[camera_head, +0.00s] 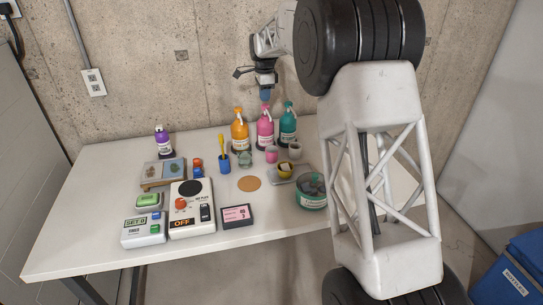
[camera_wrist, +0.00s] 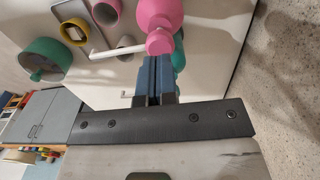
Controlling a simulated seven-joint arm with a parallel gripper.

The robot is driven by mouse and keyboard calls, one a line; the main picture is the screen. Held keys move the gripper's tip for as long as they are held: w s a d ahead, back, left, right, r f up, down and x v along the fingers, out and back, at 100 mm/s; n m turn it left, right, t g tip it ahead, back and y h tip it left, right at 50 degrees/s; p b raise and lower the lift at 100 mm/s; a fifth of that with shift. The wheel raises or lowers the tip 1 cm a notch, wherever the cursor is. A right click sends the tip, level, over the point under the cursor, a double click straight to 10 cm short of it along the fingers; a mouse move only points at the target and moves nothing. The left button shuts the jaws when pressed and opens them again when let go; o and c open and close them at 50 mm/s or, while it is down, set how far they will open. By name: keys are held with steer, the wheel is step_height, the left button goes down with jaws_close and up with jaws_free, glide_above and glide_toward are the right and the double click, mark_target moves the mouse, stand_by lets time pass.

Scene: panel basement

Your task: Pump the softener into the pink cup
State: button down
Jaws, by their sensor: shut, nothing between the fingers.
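A pink pump bottle (camera_head: 265,129) stands at the back of the table, between an orange pump bottle (camera_head: 239,132) and a teal pump bottle (camera_head: 288,126). Their labels are too small to read, so I cannot tell which is the softener. The pink cup (camera_head: 271,156) stands just in front of the pink bottle; it also shows in the wrist view (camera_wrist: 107,11). My gripper (camera_head: 265,98) is shut and empty, pointing down right above the pink bottle's pump head (camera_wrist: 159,42). I cannot tell whether the fingertips (camera_wrist: 158,62) touch it.
A grey cup (camera_head: 296,150), a yellow bowl (camera_head: 286,169) and a glass jar (camera_head: 245,159) stand close by. A purple bottle (camera_head: 162,142) is at the back left. A teal round container (camera_head: 311,197) is at the right. Devices fill the table's (camera_head: 90,200) front left.

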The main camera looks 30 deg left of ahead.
mark_target(265, 105)
steer(key=shift+f, duration=1.85)
steer(key=shift+r, duration=1.85)
steer(key=shift+f, duration=1.75)
steer(key=shift+r, duration=1.8)
steer(key=shift+r, duration=3)
